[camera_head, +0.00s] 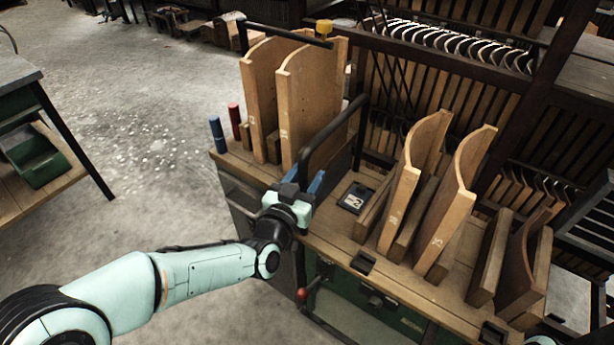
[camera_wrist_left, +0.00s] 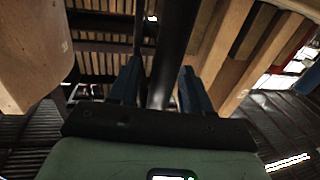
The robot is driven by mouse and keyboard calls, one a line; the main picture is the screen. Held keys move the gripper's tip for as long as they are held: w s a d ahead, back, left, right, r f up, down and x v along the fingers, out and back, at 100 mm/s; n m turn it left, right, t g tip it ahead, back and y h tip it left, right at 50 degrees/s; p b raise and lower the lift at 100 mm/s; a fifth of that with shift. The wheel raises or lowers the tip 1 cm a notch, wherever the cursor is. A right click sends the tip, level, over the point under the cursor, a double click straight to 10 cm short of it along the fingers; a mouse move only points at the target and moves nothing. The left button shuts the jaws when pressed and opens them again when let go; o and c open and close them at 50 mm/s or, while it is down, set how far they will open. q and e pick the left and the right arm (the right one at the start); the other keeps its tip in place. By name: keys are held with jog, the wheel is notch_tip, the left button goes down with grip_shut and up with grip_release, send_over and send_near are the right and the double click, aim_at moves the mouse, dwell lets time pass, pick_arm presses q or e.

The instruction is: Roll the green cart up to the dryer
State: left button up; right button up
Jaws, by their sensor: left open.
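The green cart (camera_head: 412,322) stands in front of me, with a wooden top, green lower panels and a black tubular handle (camera_head: 335,135) rising from its top. Curved wooden hanger boards stand upright on it. My left gripper (camera_head: 304,180) is at the near side of the handle, just above the cart top. In the left wrist view its two blue fingers (camera_wrist_left: 158,85) are apart, with the black bar (camera_wrist_left: 175,45) running between them. I cannot tell whether either finger touches the bar. I cannot make out the dryer for certain. My right gripper does not show.
A dark slatted rack (camera_head: 455,45) with rows of curved pieces stands close behind the cart. A workbench (camera_head: 40,195) with a green bin (camera_head: 36,160) is at the left. Bare concrete floor (camera_head: 150,130) lies between bench and cart. Blue (camera_head: 217,134) and red (camera_head: 235,121) cylinders stand on the cart's left end.

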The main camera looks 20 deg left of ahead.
pick_arm(q)
jog(key=shift+w, duration=0.35)
grip_shut()
jog(key=shift+d, duration=0.1)
